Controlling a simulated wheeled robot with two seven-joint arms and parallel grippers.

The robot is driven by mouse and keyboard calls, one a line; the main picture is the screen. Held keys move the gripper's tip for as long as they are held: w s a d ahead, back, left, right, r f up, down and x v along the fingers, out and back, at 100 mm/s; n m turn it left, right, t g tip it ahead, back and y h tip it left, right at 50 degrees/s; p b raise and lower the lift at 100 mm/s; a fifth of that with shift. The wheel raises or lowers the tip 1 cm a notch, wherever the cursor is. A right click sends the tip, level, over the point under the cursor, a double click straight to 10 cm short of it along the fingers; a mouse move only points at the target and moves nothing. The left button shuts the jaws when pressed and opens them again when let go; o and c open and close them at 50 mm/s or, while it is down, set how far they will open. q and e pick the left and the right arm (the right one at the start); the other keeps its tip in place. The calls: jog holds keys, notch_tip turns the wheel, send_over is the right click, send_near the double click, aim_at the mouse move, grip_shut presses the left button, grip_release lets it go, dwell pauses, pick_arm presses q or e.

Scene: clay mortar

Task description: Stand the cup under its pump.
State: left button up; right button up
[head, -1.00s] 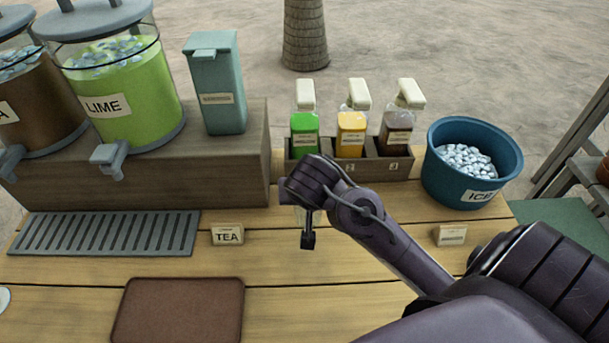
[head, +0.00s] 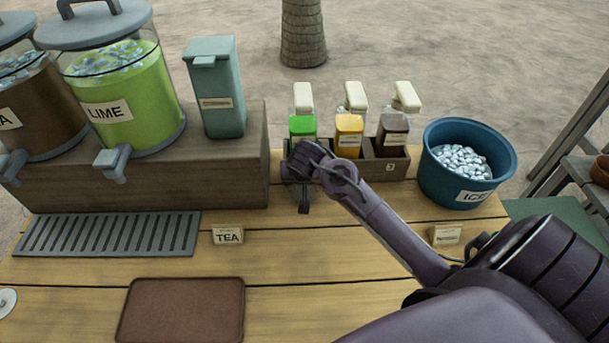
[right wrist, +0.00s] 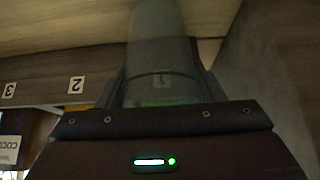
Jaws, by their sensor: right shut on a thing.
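Three pump bottles stand in a dark wooden rack (head: 385,167): green (head: 303,127), yellow (head: 348,137) and dark brown (head: 393,130), each with a white pump head. My right gripper (head: 303,190) is in front of the green bottle's slot and hides the slot's front. In the right wrist view a clear, greyish cup (right wrist: 155,45) is between the fingers of my right gripper (right wrist: 160,92), which is shut on it. The cup is mostly hidden in the head view. Slot numbers 2 and 3 show left of the cup in the wrist view. My left gripper is out of view.
A blue ice bucket (head: 432,175) stands right of the rack. A wooden riser (head: 240,175) with drink dispensers and a teal box (head: 222,110) is close on the left. A drip grate (head: 105,235), TEA card (head: 228,236) and brown mat (head: 182,312) lie in front.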

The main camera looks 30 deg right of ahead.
jog(key=shift+w+d+f, duration=0.1)
jog(key=shift+w+f, duration=0.05)
jog(key=shift+f, duration=0.2)
jog(key=shift+f, duration=0.1)
jog(key=o, duration=1)
jog(key=shift+c, duration=0.2)
jog(key=shift+r, duration=0.35)
jog(key=v, duration=1.1)
jog(key=shift+s+r, duration=0.2)
